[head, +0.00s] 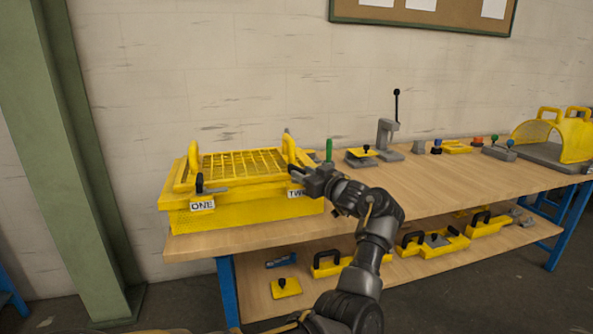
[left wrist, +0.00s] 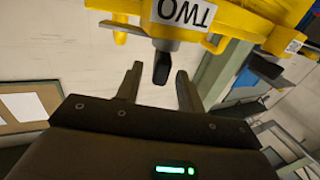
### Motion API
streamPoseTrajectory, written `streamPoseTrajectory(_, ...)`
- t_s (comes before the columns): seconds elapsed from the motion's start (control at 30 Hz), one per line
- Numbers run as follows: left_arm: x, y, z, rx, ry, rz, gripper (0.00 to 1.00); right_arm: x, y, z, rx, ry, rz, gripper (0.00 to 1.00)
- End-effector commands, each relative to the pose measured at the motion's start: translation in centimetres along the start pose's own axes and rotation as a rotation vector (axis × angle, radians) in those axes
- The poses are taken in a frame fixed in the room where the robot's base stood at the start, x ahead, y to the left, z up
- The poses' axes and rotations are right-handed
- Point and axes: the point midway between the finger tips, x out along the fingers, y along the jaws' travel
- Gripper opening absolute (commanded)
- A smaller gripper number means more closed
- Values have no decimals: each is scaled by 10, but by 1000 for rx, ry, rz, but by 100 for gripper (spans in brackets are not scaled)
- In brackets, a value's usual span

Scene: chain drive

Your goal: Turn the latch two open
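The yellow box (head: 245,217) with a mesh lid stands at the left end of the bench. Its front carries a label ONE (head: 202,205) below one dark latch handle (head: 203,188) and a label TWO (head: 294,193) at the right corner. My left gripper (head: 302,177) is at that right corner and largely covers latch two in the head view. In the left wrist view, the dark handle of latch two (left wrist: 162,68) points between the two spread fingertips (left wrist: 159,72), with gaps on both sides. The gripper is open and empty. My right gripper is not in view.
A green post (head: 328,149) and a grey lever press (head: 388,138) stand on the bench to the right of the box. A yellow mesh guard (head: 553,130) is at the far right. The lower shelf (head: 262,302) holds several yellow parts. The bench middle is largely clear.

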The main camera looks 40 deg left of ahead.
Motion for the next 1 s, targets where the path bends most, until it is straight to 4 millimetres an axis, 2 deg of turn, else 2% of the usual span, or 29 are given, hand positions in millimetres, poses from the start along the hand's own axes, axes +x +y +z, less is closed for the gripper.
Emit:
streamPoseTrajectory(0.1,21,-1,0,1,-1,-2,38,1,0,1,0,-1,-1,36)
streamPoseTrajectory(0.23,35,0,0,1,0,-1,38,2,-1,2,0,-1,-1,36)
streamPoseTrajectory(0.4,42,0,0,0,-1,0,38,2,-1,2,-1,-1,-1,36)
streamPoseTrajectory(0.63,43,0,0,0,-1,0,38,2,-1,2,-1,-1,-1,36)
streamPoseTrajectory(0.67,43,0,0,0,-1,0,37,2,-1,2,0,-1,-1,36)
streamPoseTrajectory(0.93,43,0,0,0,-1,0,2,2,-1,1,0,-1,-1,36)
streamPoseTrajectory(1.0,43,0,1,0,-1,0,0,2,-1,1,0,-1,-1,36)
